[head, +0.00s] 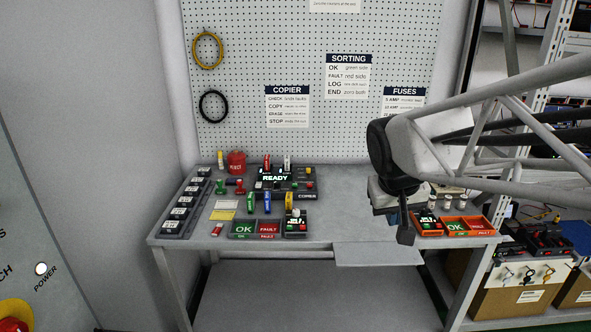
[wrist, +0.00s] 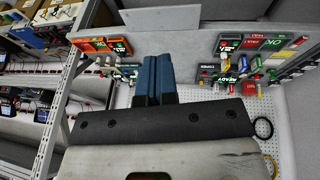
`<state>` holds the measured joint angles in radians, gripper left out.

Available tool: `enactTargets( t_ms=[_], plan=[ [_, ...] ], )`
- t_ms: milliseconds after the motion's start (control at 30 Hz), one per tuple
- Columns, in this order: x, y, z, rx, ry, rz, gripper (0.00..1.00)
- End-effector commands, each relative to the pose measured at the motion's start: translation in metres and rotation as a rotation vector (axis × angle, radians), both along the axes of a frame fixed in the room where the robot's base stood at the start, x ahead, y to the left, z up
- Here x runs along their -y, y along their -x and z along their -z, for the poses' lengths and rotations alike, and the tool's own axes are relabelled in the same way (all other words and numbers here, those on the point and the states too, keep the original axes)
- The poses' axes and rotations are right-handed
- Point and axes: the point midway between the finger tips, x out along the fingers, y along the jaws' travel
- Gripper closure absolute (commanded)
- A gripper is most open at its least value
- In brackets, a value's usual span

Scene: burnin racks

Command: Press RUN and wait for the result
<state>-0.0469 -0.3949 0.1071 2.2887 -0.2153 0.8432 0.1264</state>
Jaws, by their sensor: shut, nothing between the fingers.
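The copier (head: 275,178) stands at the back of the bench, its lit display reading READY; it also shows in the wrist view (wrist: 228,86). Small red and green buttons sit around it, but their labels are too small to read, so I cannot tell which is RUN. Several coloured sticks stand in and in front of it. My gripper (head: 405,236) is over the right part of the bench, to the right of the copier and apart from it. In the wrist view its blue fingers (wrist: 153,80) are together and empty. My arm hides part of the bench's right side.
A green and red OK/FAULT tray (head: 255,238) with a small counter box (head: 295,228) lies front left. An orange tray (head: 470,233) is at the right. A row of dark label boxes (head: 178,213) lines the left edge. A pegboard (head: 300,50) rises behind. The bench middle is fairly clear.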

Motion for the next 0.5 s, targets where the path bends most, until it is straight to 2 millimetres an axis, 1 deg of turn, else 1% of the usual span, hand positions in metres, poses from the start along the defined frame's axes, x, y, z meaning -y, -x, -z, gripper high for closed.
enactTargets(
  t_ms=[33, 500],
  plan=[
    [-0.001, -0.012, -0.001, 0.003, 0.008, -0.004, 1.00],
    [-0.013, -0.122, -0.012, 0.060, 0.089, -0.046, 1.00]
  ],
)
